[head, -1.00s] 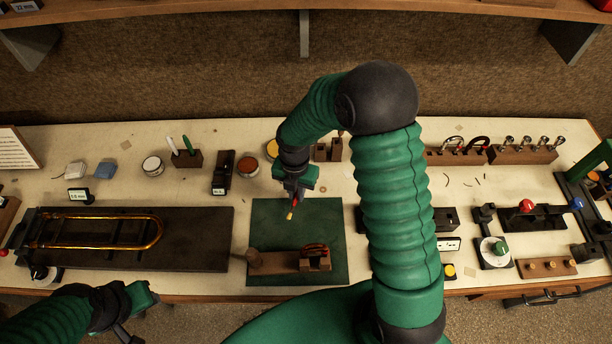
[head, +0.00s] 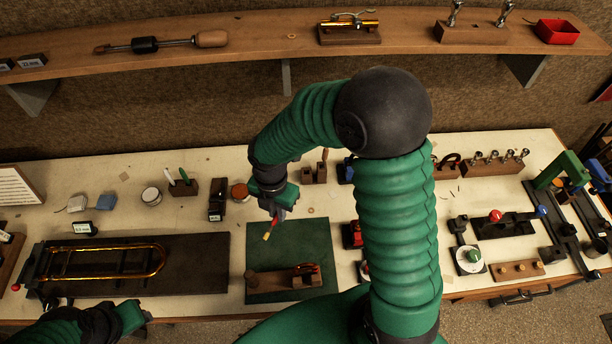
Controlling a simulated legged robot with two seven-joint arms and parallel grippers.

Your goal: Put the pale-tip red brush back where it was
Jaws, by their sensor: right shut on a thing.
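My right gripper (head: 275,211) is shut on the pale-tip red brush (head: 267,235). The brush hangs below the fingers, slightly tilted, with its pale yellowish tip down and a little red showing above it. It appears over the upper left part of the green mat (head: 317,232); its height above the mat is hard to judge. A small dark wooden block (head: 185,188) to the left holds a white and a green upright tool. My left gripper (head: 132,316) is low at the left, in front of the bench; its fingers are not clear.
A wooden block with a small part (head: 284,281) lies on the mat's lower area. A dark board (head: 200,262) with a brass slide (head: 105,261) is left. A slotted wooden block (head: 314,174) stands behind the mat. My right arm hides part of the bench. A shelf (head: 240,45) runs above.

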